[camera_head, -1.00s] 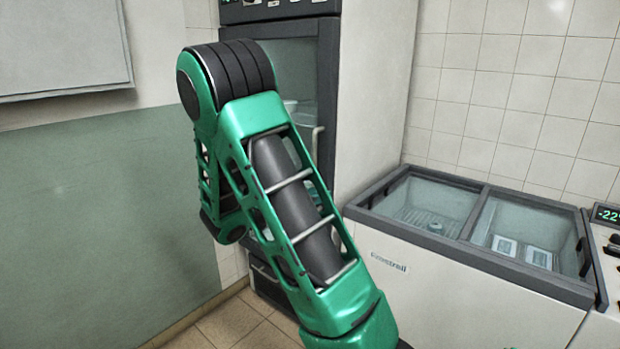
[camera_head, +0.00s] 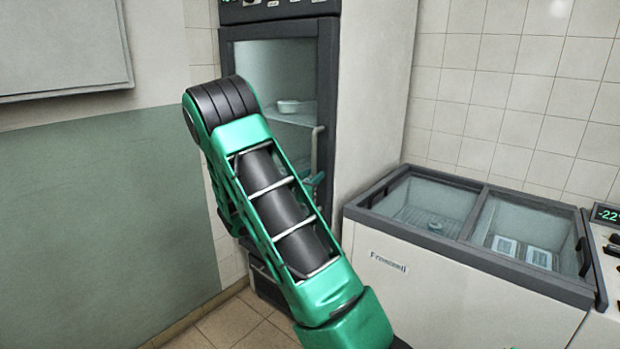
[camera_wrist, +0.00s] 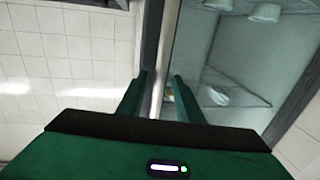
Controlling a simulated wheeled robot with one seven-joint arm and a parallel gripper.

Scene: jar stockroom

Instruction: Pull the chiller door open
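The chiller is an upright cabinet with a dark-framed glass door (camera_head: 328,85), and the door looks shut. Its pale upright handle (camera_head: 314,150) is on the right side of the door; my arm hides its lower part. In the wrist view, the two green fingers of my gripper (camera_wrist: 160,88) are apart. A pale upright bar, which looks like the handle (camera_wrist: 158,92), shows between them. I cannot tell whether either finger touches it. The door glass (camera_wrist: 205,60) is on the right in that view. My gripper is mostly hidden behind my arm in the head view.
A white chest freezer (camera_head: 440,290) with a dark rim and glass lids stands right of the chiller. A small bowl (camera_head: 290,106) is on a shelf behind the door glass. A board (camera_head: 60,45) hangs on the left wall. Some tiled floor (camera_head: 230,322) is clear below.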

